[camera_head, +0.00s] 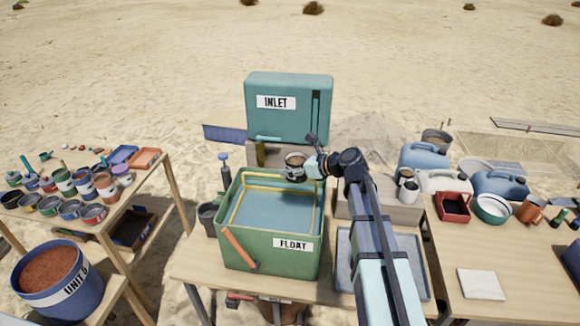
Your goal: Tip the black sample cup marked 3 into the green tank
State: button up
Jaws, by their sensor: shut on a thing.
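The green tank (262,256), labelled FLOAT, stands on the middle table, open at the top, with bluish liquid inside and a yellow band near its rim. My gripper (297,173) reaches in from the right and is shut on a small dark cup (295,161). The cup appears roughly upright, with brown contents showing at its mouth. In the picture it overlaps the tank's back rim, toward the right; its height above the rim is hard to judge. No number can be read on it.
A teal INLET box (288,105) stands behind the tank. A blue-grey tray (410,262) lies right of it, partly behind my arm. A dark cup (209,218) stands left. Pots crowd the left table; jugs (424,158) and a white slab (481,284) occupy the right.

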jog(key=shift+s+d+f+g+h+p, duration=0.15)
jog(key=shift+f+g+h+p, duration=0.2)
jog(key=shift+f+h+p, duration=0.4)
jog(key=shift+d+f+g+h+p, duration=0.2)
jog(key=shift+f+g+h+p, duration=0.1)
jog(key=shift+f+h+p, duration=0.4)
jog(key=shift+s+d+f+g+h+p, duration=0.15)
jog(key=shift+f+g+h+p, duration=0.2)
jog(key=shift+f+h+p, duration=0.35)
jog(key=shift+d+f+g+h+p, duration=0.5)
jog(key=shift+f+g+h+p, duration=1.7)
jog(key=shift+f+h, duration=1.6)
jog(key=r+t+y+b, duration=0.2)
jog(key=y+b, duration=0.2)
jog(key=b, duration=0.1)
jog(key=r+t+y+b, duration=0.2)
jog(key=r+y+b, duration=0.1)
jog(key=b, duration=0.3)
jog(key=r+t+y+b, duration=0.2)
jog(key=y+b, duration=0.3)
jog(key=b, duration=0.1)
jog(key=shift+a+r+t, duration=0.2)
jog(key=shift+a+t, duration=0.1)
jog(key=shift+t, duration=0.1)
